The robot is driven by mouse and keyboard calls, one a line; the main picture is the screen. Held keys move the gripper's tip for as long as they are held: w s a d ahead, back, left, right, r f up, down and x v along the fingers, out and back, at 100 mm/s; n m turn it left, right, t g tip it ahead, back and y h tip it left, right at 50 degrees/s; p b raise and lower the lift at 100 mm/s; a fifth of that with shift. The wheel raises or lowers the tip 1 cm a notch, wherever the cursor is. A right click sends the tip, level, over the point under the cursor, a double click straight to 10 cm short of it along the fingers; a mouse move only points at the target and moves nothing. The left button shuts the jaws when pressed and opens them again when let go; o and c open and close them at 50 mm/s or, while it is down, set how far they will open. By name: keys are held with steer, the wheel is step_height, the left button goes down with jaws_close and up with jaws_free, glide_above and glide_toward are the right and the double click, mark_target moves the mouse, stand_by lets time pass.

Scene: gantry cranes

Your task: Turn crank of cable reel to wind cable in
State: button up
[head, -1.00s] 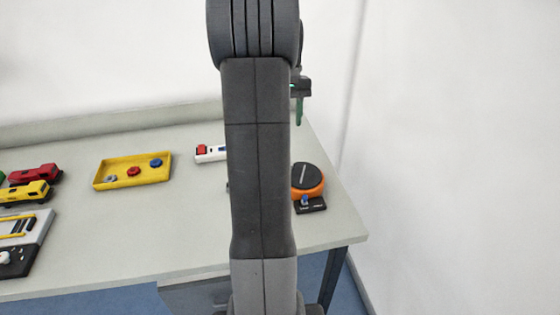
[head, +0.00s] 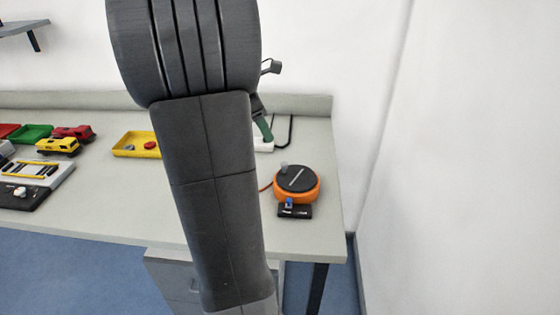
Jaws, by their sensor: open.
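The cable reel (head: 305,195) stands at the right end of the table, with an orange body and a black top. A pale bar lies across its top, and a grey crank knob (head: 284,166) stands upright at its far left edge. A thin orange cable (head: 265,189) shows at its left side. My gripper (head: 265,132) is partly hidden behind my arm. A green finger shows, above and left of the reel in the picture and apart from it. The gripper is open, and I see nothing in it.
A small black block (head: 295,211) with a blue part sits at the reel's front. A white item (head: 264,146) with a dark bent bar is behind it. A yellow tray (head: 125,148) and toy vehicles (head: 58,146) are farther left. A wall rises at right.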

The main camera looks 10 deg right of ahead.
mark_target(284, 163)
steer(key=b+x, duration=0.1)
steer(key=x, duration=1.1)
steer(key=shift+s+f, duration=0.1)
jaws_close()
